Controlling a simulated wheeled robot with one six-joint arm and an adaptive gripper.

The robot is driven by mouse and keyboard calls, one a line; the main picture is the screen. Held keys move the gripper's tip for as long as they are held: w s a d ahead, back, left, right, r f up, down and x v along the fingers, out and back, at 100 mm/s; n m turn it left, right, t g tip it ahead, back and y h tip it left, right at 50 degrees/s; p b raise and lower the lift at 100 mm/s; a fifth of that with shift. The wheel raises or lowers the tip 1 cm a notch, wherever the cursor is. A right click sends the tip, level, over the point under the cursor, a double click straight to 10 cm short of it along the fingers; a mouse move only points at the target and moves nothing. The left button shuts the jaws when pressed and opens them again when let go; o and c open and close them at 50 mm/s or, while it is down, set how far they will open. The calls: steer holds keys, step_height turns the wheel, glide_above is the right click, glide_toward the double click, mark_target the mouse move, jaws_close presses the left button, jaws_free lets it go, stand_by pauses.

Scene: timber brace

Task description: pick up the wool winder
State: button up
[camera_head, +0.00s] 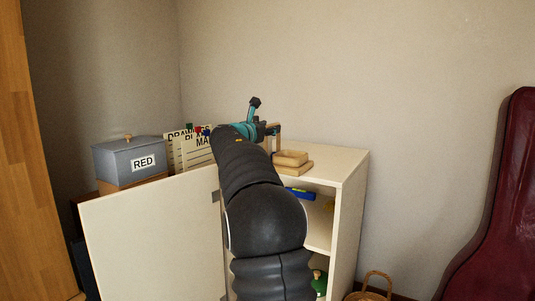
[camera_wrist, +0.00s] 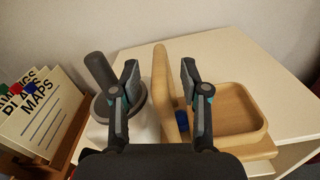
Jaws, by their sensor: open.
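A pale wooden piece, which looks like the wool winder, stands on the white cabinet top. In the wrist view it has an upright board (camera_wrist: 161,82), a shallow tray (camera_wrist: 228,118) to the right, and a small blue part (camera_wrist: 181,119). In the head view its tray (camera_head: 291,158) shows beside my gripper (camera_head: 264,116). My gripper (camera_wrist: 159,74) is open, with the upright board between its two fingers. I cannot tell whether either finger touches the board. The lower part of the board is hidden by my gripper.
A grey round thing with a thick handle (camera_wrist: 99,70) stands close outside the left finger. Folders (camera_head: 196,150) and a grey box marked RED (camera_head: 129,160) are to the left. An open cabinet door (camera_head: 150,240) hangs in front. The cabinet top (camera_wrist: 255,65) is clear behind the tray.

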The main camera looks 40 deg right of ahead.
steer(key=shift+x, duration=1.1)
jaws_close()
steer(key=shift+r, duration=0.25)
steer(key=shift+r, duration=0.1)
